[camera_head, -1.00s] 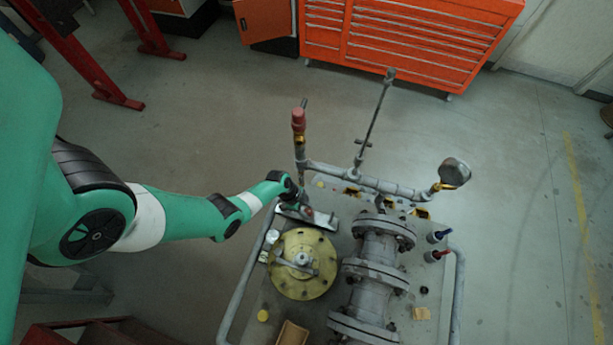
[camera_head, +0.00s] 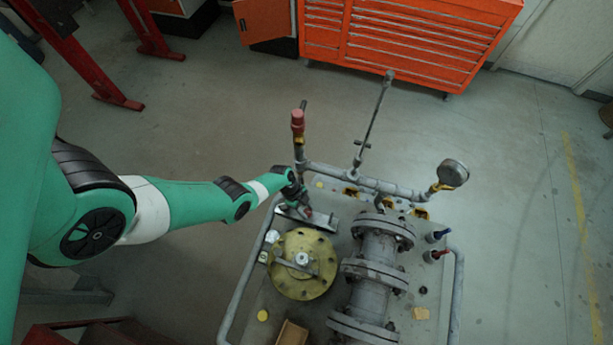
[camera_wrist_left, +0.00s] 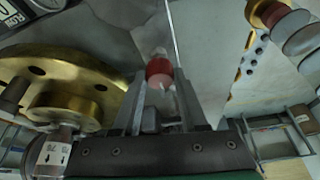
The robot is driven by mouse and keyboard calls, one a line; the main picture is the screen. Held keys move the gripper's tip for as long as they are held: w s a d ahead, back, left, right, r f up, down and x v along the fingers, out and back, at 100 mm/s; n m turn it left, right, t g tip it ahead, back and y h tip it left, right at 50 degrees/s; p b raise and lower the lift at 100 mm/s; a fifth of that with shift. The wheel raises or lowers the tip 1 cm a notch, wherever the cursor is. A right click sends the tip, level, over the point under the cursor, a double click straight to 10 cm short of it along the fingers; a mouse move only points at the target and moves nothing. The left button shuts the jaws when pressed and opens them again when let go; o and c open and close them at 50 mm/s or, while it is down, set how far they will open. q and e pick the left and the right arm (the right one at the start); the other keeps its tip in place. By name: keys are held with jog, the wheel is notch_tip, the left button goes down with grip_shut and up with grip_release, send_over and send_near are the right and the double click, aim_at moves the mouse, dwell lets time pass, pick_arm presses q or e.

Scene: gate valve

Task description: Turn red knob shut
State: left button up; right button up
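A small red knob (camera_wrist_left: 159,72) with a paler end shows in the left wrist view, between the two finger tips. In the head view a small red part (camera_head: 308,211) shows at the tip of my left gripper (camera_head: 300,204), beside the yellow round flange. In the left wrist view my left gripper (camera_wrist_left: 160,90) is open, with a finger on each side of the knob. Narrow gaps seem to show between fingers and knob; whether either finger touches it is hard to tell. My right gripper is not in view.
The yellow flange (camera_head: 304,263) lies close to my left gripper. A red-capped upright pipe (camera_head: 298,122) rises behind it. A grey flanged valve body (camera_head: 375,268), a gauge (camera_head: 453,173) and a small red-handled valve (camera_head: 441,253) are to the right. An orange tool cabinet (camera_head: 405,40) stands behind.

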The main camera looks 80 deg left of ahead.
pick_arm(q)
jog(key=o, duration=0.4)
jog(key=shift+o, duration=0.2)
jog(key=p+v, duration=1.1)
jog(key=shift+r, duration=0.3)
jog(key=shift+s+a, duration=0.1)
jog(key=shift+a, duration=0.05)
